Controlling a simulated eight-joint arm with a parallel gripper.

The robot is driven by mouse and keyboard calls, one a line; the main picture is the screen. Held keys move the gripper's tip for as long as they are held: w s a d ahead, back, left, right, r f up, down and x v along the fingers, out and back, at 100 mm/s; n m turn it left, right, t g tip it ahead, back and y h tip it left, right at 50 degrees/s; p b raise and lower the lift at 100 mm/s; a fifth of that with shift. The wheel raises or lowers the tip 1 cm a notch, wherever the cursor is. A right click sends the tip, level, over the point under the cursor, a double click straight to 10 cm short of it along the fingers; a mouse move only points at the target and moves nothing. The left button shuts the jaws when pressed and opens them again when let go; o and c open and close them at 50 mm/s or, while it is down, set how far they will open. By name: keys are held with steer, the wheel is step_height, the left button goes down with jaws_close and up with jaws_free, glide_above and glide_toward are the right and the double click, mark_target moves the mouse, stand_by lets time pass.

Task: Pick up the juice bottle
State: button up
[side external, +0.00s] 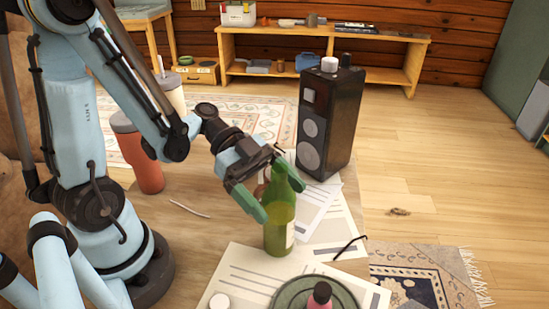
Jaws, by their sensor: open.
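The juice bottle (280,225) is green glass with a yellowish-green lower part and a pale label on its right side. It stands upright on the table near papers. My gripper (266,188) is open at the bottle's upper part, with one green finger on the near left side. The other finger is partly hidden around the bottle's neck. I cannot tell whether the fingers touch the glass.
A black speaker (329,122) stands behind the bottle, with small items on top. A green round tray (290,297) with a dark-capped pink bottle (320,297) is in front. A red tumbler (140,155) stands left. Papers (335,225) lie right of the bottle.

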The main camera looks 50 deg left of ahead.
steer(key=shift+d+f, duration=0.15)
steer(key=shift+d, duration=0.35)
steer(key=shift+c, duration=0.5)
jaws_close()
